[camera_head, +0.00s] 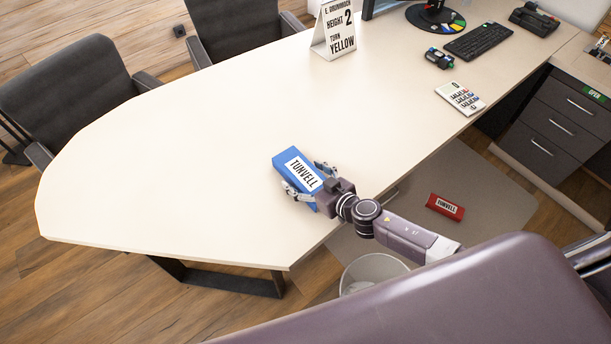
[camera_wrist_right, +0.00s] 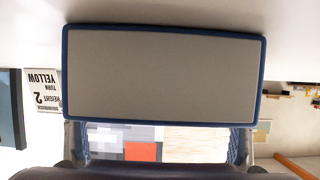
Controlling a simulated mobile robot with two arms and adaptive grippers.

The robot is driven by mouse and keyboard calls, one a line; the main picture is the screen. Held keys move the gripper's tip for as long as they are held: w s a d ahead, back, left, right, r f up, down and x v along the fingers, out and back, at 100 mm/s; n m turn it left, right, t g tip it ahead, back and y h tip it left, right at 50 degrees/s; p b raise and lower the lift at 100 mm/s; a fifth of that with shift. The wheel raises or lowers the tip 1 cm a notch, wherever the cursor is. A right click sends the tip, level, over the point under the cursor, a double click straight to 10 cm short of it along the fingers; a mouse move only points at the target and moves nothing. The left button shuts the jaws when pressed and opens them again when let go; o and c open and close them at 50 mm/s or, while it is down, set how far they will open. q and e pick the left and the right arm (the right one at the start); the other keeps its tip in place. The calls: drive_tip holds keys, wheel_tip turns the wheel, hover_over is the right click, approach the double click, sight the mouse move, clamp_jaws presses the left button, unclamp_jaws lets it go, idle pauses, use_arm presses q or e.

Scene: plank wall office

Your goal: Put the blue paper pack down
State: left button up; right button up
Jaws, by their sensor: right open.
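The blue paper pack (camera_head: 291,160), with a white TUNVELL label, is on the cream desk (camera_head: 180,150) near its front edge. In the right wrist view the pack (camera_wrist_right: 165,75) shows as a broad grey face with a blue rim, close in front of the gripper. My right gripper (camera_head: 307,181) is open, with its fingers on either side of the pack's near part; I cannot tell whether they touch it. In the right wrist view the fingers (camera_wrist_right: 158,140) show at both sides below the pack. My left gripper is not in view.
The desk's left half is clear. Below the front edge are a red TUNVELL pack (camera_head: 445,206) and a bin (camera_head: 372,270).

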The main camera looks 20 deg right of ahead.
drive_tip(key=shift+r, duration=0.15)
drive_tip(key=v, duration=1)
drive_tip(key=shift+s, duration=0.15)
drive_tip(key=shift+v, duration=0.85)
